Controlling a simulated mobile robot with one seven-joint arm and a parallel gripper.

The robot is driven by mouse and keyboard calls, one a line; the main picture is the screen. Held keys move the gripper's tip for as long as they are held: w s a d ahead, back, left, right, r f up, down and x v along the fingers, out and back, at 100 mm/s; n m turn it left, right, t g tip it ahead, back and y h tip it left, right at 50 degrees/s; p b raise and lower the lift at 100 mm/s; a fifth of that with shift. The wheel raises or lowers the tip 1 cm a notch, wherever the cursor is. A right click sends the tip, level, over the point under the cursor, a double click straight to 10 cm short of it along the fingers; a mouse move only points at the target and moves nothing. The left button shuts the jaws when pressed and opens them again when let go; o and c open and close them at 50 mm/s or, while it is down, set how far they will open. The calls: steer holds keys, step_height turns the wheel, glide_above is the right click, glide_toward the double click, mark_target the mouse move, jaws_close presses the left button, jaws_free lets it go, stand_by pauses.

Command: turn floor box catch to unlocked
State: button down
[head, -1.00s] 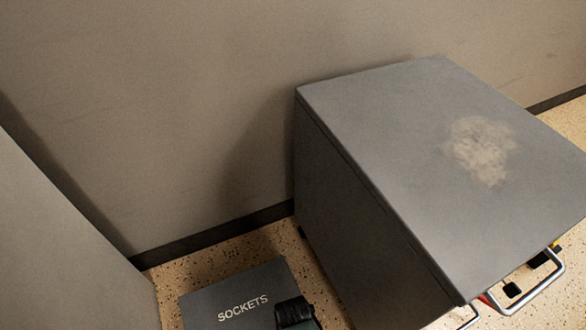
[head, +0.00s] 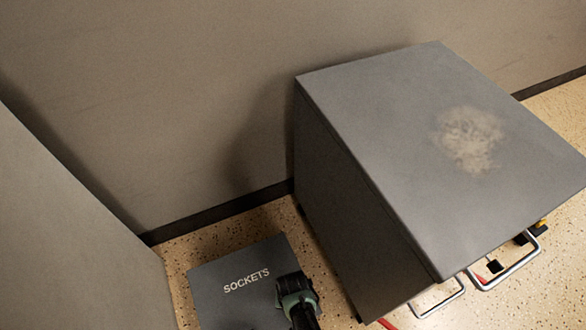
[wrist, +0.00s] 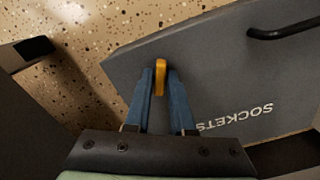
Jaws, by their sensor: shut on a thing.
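The floor box is a dark grey box with a lid marked SOCKETS (head: 235,270), low on the floor at the bottom of the head view. Its lid also fills the right of the wrist view (wrist: 215,80). The orange catch (wrist: 160,78) stands near the lid's edge. My gripper (wrist: 160,85) has blue fingers closed on the catch, one on each side. In the head view my wrist covers the box's lower right corner, and the fingertips and catch are hidden.
A black handle (wrist: 285,32) is on the lid. A grey cabinet (head: 430,140) with metal bar handles (head: 505,270) stands close on the right. A grey panel (head: 75,240) is on the left, and the wall is behind. Speckled floor (head: 190,250) shows between them.

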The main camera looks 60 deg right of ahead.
steer(key=n, duration=0.5)
steer(key=shift+p, duration=0.3)
stand_by(0.4)
steer(key=c, duration=0.8)
jaws_free()
steer(key=shift+o, duration=0.2)
step_height(320, 180, up, 13)
steer(key=p, duration=0.9)
steer(key=shift+p, duration=0.35)
